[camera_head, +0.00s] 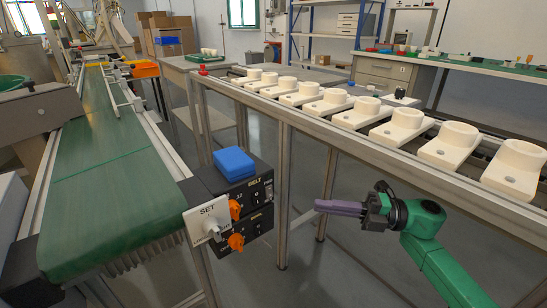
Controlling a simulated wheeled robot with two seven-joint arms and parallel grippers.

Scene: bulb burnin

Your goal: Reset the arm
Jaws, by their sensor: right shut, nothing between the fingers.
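My right gripper (338,207) has purple fingers and shows at the lower right, on a green arm that comes in from the lower right corner. Its fingers are together, point left and hold nothing. It hangs in free air in front of the long rack table, to the right of the control box and apart from it. My left gripper is not in view.
A green conveyor belt (105,185) runs along the left. A black control box (259,191) with orange knobs and a blue block (234,163) on top stands beside it. Several white sockets (404,124) line the rack table (284,112). Open floor lies below.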

